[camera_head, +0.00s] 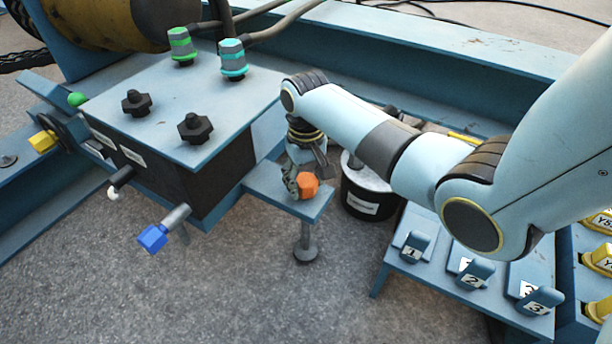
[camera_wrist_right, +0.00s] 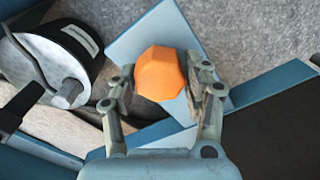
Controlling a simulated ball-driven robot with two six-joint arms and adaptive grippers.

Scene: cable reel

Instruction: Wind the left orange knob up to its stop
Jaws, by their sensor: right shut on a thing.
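One orange knob (camera_head: 307,184) shows, faceted, at the end of a small blue shelf (camera_head: 262,186) beside the dark control box. It also shows in the right wrist view (camera_wrist_right: 161,73), between the two fingers. My right gripper (camera_head: 298,182) reaches it from above and behind, and is shut on it; in the right wrist view the gripper (camera_wrist_right: 165,92) has a finger on each side of the knob. The knob's shaft and any stop are hidden. My left gripper is not in view.
The box's blue top (camera_head: 180,95) carries black knobs (camera_head: 195,127) and green and teal connectors (camera_head: 232,58). A blue knob (camera_head: 152,238) juts from its front. Numbered blocks (camera_head: 472,275) sit at lower right.

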